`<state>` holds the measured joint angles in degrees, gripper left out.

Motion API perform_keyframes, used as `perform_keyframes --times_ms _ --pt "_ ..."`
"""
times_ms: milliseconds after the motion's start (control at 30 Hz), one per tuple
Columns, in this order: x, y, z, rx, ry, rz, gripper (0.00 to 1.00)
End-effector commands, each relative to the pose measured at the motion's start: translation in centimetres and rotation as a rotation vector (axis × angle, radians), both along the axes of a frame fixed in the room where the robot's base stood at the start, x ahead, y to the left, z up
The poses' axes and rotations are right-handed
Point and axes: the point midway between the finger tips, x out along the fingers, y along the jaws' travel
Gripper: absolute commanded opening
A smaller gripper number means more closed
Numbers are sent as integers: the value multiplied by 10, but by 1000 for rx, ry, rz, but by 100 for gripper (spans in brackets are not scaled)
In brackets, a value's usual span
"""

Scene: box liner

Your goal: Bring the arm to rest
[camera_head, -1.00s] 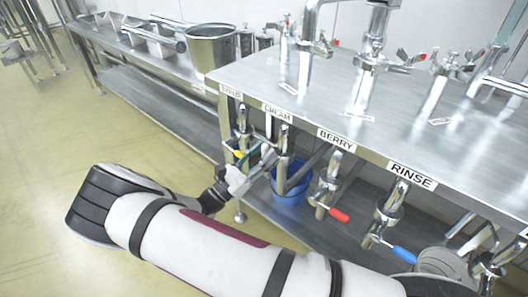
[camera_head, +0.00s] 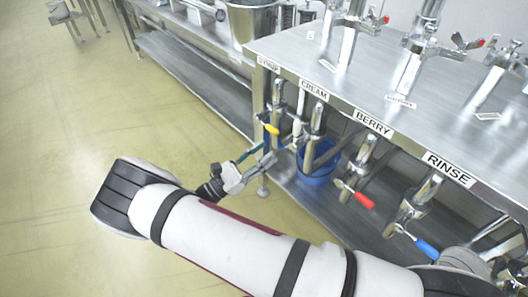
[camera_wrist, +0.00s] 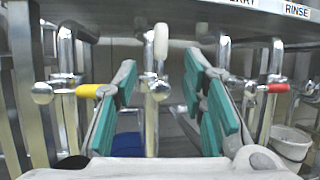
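My arm (camera_head: 225,235) stretches across the lower part of the head view in white and black segments, bent at a dark joint on the left. My gripper (camera_head: 258,160) is in front of the SYRUP and CREAM taps, apart from them. In the wrist view my gripper (camera_wrist: 160,68) has its two teal-padded fingers spread with nothing between them. Behind the gap is a tap with an upright white handle (camera_wrist: 161,42).
A steel counter (camera_head: 340,75) carries labels SYRUP, CREAM, BERRY and RINSE. Below are taps with yellow (camera_head: 268,128), red (camera_head: 364,200) and blue (camera_head: 427,248) handles, and a blue bucket (camera_head: 318,176) on the lower shelf. The floor (camera_head: 70,130) at left is clear.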

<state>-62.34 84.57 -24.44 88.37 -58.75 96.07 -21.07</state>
Motion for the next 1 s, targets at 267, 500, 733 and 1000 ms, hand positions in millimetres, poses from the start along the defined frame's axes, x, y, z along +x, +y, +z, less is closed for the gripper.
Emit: perform_keyframes --times_ms 267,500,733,1000 --pt "0 -1 1 4 -1 -3 38" --pt "-3 -29 36 152 -34 -139 38" --pt "-23 -76 89 410 -108 -366 38" --pt "-62 -122 144 703 -225 -605 38"
